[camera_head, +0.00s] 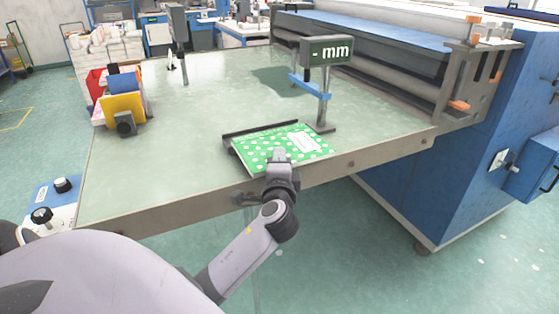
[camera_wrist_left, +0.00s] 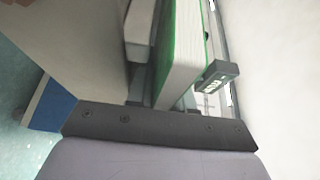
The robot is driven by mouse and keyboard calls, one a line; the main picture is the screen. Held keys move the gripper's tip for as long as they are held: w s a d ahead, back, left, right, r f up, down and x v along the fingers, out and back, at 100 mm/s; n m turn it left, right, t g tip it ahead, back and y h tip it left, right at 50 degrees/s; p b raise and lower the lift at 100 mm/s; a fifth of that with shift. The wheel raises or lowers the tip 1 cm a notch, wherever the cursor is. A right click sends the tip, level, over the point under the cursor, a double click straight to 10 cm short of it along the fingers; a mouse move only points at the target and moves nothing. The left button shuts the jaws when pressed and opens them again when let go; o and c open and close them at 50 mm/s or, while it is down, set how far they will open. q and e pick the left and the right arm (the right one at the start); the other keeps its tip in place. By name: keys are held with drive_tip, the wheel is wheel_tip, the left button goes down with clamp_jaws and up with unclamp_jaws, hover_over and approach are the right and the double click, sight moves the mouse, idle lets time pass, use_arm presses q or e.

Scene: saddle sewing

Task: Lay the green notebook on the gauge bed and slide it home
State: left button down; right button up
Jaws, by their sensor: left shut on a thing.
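The green notebook (camera_head: 262,154) has white dots and a white label. It lies at or just above the gauge bed near the table's front edge; I cannot tell if it rests flat. The dark back rail of the gauge bed (camera_head: 260,131) runs along its far side. My left gripper (camera_head: 279,157) is shut on the notebook's near edge. In the left wrist view the notebook (camera_wrist_left: 183,50) shows its pale page block and green cover between the fingers. The gauge display (camera_head: 327,51) reads "- mm" on a post at the bed's right. My right gripper is not in view.
Coloured books stand in a holder (camera_head: 124,107) at the table's left. The table (camera_head: 195,130) is clear between them and the gauge bed. A thin post (camera_head: 178,40) stands at the back left. A large roller machine (camera_head: 400,70) closes off the back right.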

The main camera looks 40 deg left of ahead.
use_arm(q)
drive_tip(key=shift+f+b, duration=0.3)
drive_tip(key=c, duration=0.9)
unclamp_jaws()
drive_tip(key=shift+s+d, duration=0.1)
drive_tip(key=shift+f, duration=0.55)
drive_tip(key=shift+d, duration=0.15)
drive_tip(key=shift+s+d+r+b, duration=0.1)
drive_tip(key=shift+s+d, duration=0.55)
drive_tip(key=shift+d, duration=0.8)
drive_tip(key=shift+s+d+r+b, duration=0.15)
drive_tip(key=shift+s+d, duration=0.55)
drive_tip(key=shift+d, duration=0.75)
drive_tip(key=shift+s+d+r+b, duration=0.1)
drive_tip(key=shift+s+d, duration=0.55)
drive_tip(key=shift+d, duration=0.8)
